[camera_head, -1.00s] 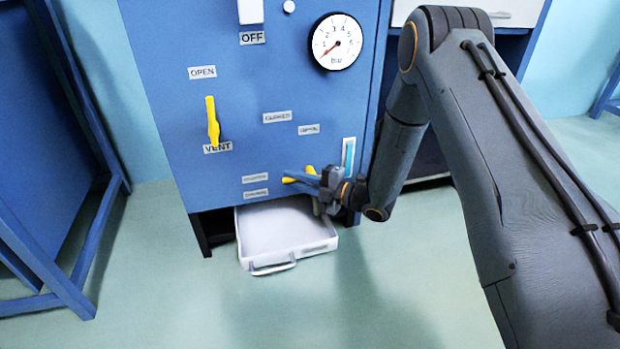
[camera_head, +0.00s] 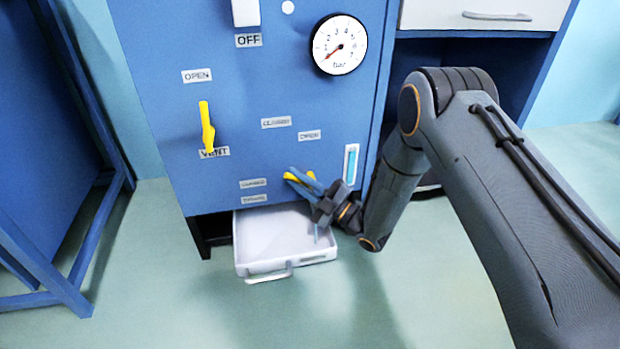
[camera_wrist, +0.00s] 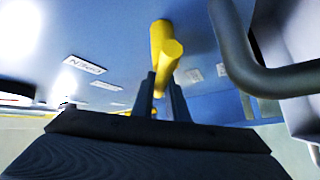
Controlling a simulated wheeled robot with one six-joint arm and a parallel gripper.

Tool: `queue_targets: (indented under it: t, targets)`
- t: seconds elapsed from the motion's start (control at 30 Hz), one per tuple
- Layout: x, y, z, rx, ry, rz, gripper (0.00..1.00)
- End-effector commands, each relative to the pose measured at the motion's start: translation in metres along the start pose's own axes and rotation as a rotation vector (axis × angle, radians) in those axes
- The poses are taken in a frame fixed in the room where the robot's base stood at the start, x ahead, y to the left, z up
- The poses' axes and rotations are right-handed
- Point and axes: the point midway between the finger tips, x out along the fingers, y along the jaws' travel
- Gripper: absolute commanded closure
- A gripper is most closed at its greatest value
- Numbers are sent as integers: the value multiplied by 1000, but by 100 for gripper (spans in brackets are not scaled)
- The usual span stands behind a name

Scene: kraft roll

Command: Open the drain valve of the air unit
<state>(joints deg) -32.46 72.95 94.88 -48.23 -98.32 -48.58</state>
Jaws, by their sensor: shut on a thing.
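The yellow drain valve lever (camera_head: 291,178) is low on the front of the blue air unit (camera_head: 160,120). It points up and to the left, between a blurred label (camera_head: 253,183) on its left and the OPEN label (camera_head: 310,135) above. My gripper (camera_head: 304,181) is shut on the lever, its fingers on either side. In the wrist view the lever (camera_wrist: 164,48) rises from between my fingertips (camera_wrist: 162,80). The lever's pivot is hidden by my gripper. A thin bluish vertical line (camera_head: 316,233) shows below my gripper; I cannot tell if it is water.
A white tray (camera_head: 262,267) with a front handle sits beneath the unit. A yellow vent lever (camera_head: 207,127) stands upright under another OPEN label. A gauge (camera_head: 339,44) and a sight glass (camera_head: 350,163) are on the panel. A blue frame (camera_head: 60,270) stands at left; the floor in front is clear.

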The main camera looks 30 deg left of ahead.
Motion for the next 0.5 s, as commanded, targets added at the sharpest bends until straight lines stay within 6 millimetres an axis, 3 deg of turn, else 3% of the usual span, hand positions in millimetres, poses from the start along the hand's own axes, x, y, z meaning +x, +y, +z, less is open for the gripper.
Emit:
queue_targets:
  t: [0.33, 0.37, 0.4, 0.5]
  targets:
    - [0, -2, -1, 5, 1, -2, 100]
    - [0, -2, -1, 5, 1, -2, 84]
    - [0, -2, -1, 5, 1, -2, 77]
    - [0, -2, -1, 4, 1, -1, 68]
